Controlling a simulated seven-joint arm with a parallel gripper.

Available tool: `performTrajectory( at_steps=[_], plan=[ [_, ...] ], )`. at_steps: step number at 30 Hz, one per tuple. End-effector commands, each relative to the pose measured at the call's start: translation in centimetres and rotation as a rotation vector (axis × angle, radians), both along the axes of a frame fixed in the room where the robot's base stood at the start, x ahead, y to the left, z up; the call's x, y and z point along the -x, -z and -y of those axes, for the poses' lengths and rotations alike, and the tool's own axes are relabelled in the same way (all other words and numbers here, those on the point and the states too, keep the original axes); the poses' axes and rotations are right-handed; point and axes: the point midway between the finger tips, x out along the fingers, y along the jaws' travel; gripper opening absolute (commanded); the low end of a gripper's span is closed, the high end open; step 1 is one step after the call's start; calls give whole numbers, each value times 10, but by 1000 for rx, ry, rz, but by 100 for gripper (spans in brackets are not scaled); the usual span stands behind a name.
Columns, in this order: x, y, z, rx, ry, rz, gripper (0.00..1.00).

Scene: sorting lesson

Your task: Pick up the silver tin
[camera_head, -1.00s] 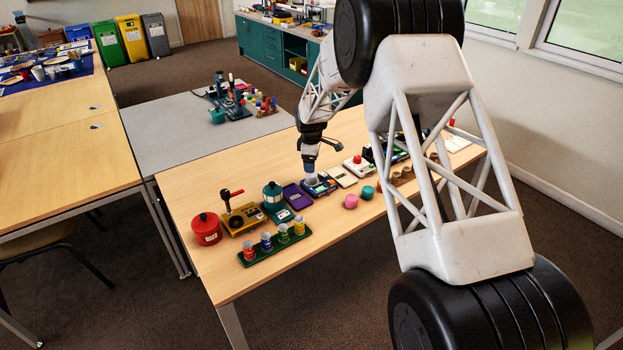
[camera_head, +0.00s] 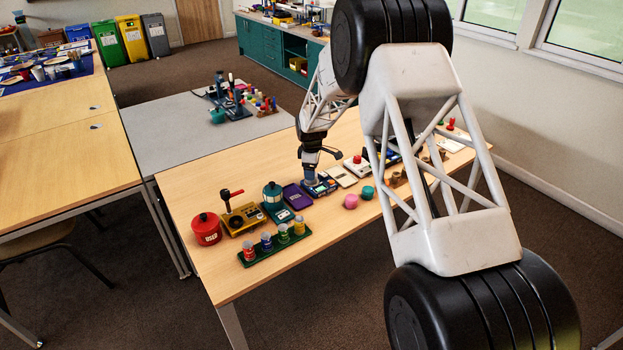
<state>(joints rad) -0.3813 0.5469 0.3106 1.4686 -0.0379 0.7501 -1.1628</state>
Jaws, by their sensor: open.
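My gripper (camera_head: 310,174) points down over the dark blue scale-like device (camera_head: 320,187) in the middle of the wooden table. Its jaws are open. A small pale, silvery thing, perhaps the silver tin, shows just below and between the fingers, on or over that device. It is mostly hidden by the fingers, and I cannot tell whether they touch it.
Left of the gripper are a purple device (camera_head: 297,196), a teal lantern-like pot (camera_head: 275,203), a yellow grinder-like box (camera_head: 243,219) and a red pot (camera_head: 206,229). Right are a white flat device (camera_head: 341,177) and pink (camera_head: 350,201) and teal (camera_head: 367,192) pieces. The table's front middle is clear.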

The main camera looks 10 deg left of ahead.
Motion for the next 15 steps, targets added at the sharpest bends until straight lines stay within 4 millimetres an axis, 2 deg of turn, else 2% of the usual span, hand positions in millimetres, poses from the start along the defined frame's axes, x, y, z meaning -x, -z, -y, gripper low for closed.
performTrajectory(
  at_steps=[9,15],
  plan=[
    [-3,35,1,0,0,-1,76],
    [-3,43,1,1,0,-1,76]
  ],
)
